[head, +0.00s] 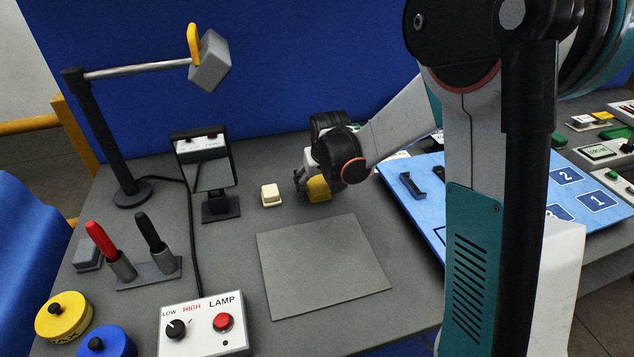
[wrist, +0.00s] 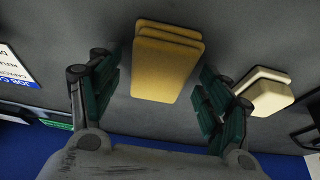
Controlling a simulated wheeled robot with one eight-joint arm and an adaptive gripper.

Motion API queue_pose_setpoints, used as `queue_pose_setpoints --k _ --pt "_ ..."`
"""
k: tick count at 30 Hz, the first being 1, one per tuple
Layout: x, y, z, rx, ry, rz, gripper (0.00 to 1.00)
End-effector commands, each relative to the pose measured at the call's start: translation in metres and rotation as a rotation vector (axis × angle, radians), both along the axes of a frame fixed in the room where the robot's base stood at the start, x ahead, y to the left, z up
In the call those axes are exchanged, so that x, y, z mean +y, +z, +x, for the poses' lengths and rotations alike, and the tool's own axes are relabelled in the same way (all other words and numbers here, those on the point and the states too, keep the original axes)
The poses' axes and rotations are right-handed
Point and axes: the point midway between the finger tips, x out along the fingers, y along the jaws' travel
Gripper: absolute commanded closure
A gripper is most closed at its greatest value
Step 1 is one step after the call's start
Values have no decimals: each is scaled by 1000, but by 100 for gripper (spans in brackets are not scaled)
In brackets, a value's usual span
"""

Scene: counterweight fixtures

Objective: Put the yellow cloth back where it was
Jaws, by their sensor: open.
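The yellow cloth (wrist: 165,62) is a folded stack lying on the grey table. In the wrist view it lies between the two fingers of my gripper (wrist: 158,95), with a gap on each side. In the head view the yellow cloth (head: 318,188) shows partly beside my gripper (head: 305,184), which hides the rest of it. My gripper is open and low over the table, and points down at the cloth.
A cream block (head: 271,195) stands just left of my gripper and also shows in the wrist view (wrist: 266,92). A flat grey mat (head: 322,264) lies bare in front. A mirror on a stand (head: 204,165) and a lamp box (head: 203,325) are to the left. A blue board (head: 418,205) lies right.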

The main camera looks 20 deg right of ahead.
Motion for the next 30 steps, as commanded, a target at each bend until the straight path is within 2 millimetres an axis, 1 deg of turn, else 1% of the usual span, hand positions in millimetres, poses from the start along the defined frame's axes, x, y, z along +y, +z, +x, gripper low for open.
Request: queue_pose_setpoints --k 4,7,11,18,21,24,30 --pt "0 2 0 0 0 0 29" --pt "0 11 -3 0 0 0 29" --pt "0 33 -12 0 0 0 29" --pt "0 80 -31 0 0 0 29" --pt "0 95 -38 0 0 0 29" --pt "0 105 -42 0 0 0 29" --pt "0 117 -50 -3 0 0 29"
